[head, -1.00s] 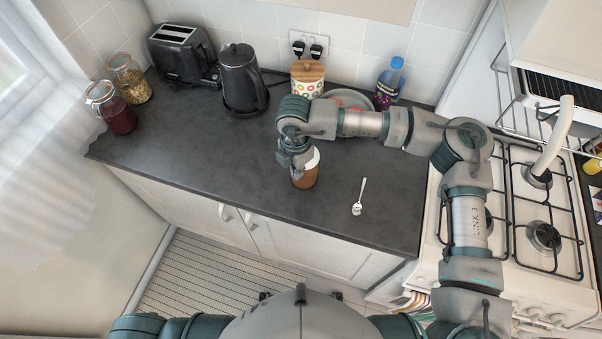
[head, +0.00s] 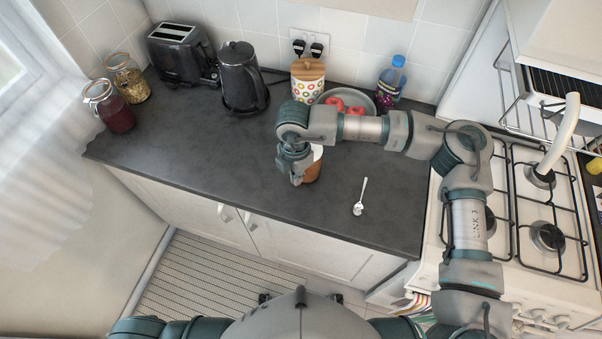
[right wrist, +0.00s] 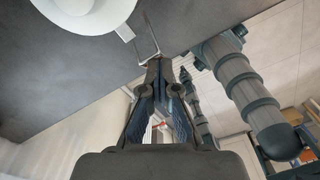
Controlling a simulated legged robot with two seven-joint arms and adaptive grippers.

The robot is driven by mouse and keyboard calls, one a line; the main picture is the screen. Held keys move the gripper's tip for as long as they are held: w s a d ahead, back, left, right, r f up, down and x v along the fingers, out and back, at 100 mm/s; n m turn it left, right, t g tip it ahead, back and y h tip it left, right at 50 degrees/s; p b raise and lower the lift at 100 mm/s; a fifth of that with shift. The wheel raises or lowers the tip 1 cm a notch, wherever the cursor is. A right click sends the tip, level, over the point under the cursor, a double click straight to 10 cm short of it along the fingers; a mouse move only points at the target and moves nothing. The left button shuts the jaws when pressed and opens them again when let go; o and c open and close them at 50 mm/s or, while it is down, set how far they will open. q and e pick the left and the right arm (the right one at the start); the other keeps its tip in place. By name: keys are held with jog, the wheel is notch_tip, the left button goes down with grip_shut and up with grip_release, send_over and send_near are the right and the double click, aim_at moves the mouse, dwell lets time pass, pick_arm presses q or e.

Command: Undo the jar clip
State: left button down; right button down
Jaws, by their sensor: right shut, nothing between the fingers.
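A brown jar with a white lid (head: 314,167) stands on the dark counter in the head view, partly hidden behind my right gripper (head: 296,178). In the right wrist view the round white lid (right wrist: 85,10) is at the upper left. The thin wire clip (right wrist: 147,47) sticks out from the lid's edge toward the fingers. My right gripper (right wrist: 160,66) is shut and empty, its fingertips close to the end of the clip. I cannot tell whether they touch it. My left gripper is not in view.
A spoon (head: 360,197) lies on the counter right of the jar. Two glass jars stand at the left. The counter's left middle is clear.

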jog(key=shift+r, duration=0.1)
jog(key=shift+s, duration=0.1)
dwell(0.5)
notch_tip(320, 180, up, 8)
jog(key=s+p, duration=0.3)
jog(key=shift+a, duration=0.4)
dwell(0.8)
jog(key=shift+w, duration=0.1)
dwell(0.3)
